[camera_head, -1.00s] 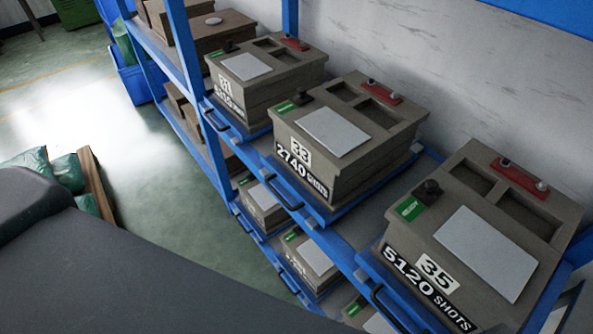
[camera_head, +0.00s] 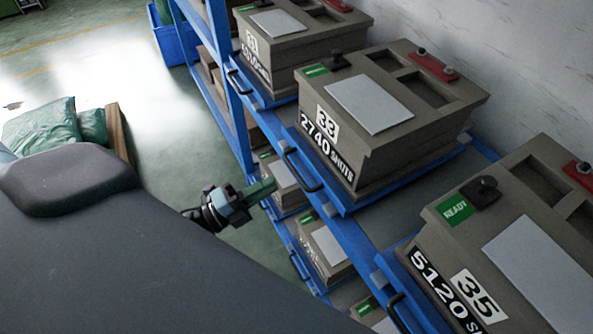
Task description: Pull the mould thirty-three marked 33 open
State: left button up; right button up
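Mould 33 (camera_head: 393,105) is a grey-brown block marked "33" and "2740 SHOTS", with a pale plate, two recesses and a green tag on top. It sits on a blue sliding tray (camera_head: 345,205) on the upper shelf level, and a black bar handle (camera_head: 303,171) is on the tray's front. My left gripper (camera_head: 262,189) is out over the aisle, left of and slightly below that handle, apart from it in the picture. It is small and seen from behind, so its finger gap is unclear. My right gripper is not in view.
Mould 35 (camera_head: 520,240), with a READY tag, stands to the right. Another mould (camera_head: 290,45) stands behind on the left. More moulds (camera_head: 325,248) sit on the level below. A blue rack post (camera_head: 225,90) rises left of the trays.

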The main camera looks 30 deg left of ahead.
aim_at(294, 170)
pick_arm(q)
jog(key=shift+p+x, duration=0.75)
jog(key=shift+x, duration=3.2)
grip_shut()
